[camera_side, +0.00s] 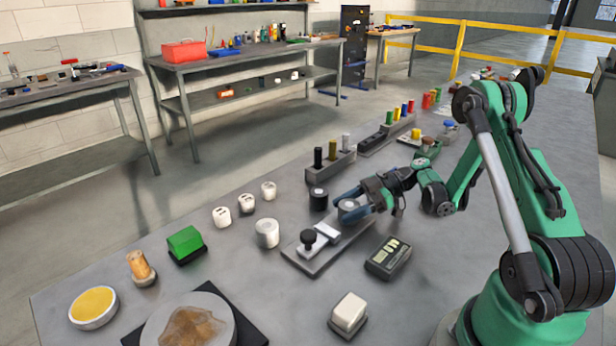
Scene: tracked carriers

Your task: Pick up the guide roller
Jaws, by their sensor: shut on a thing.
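A short grey cylinder with a pale round top (348,205), which I take to be the guide roller, is between the blue-tipped fingers of my gripper (350,211). My gripper is shut on it, reaching in from the right. The fingers hide part of its side, and I cannot tell whether it touches the table or is raised. It is near the far end of a grey fixture (318,262) with a black knob and a pale block.
A black cylinder (318,198) stands close left of my gripper. A dark meter box (388,257) lies in front. A rack of pegs (331,168) is behind.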

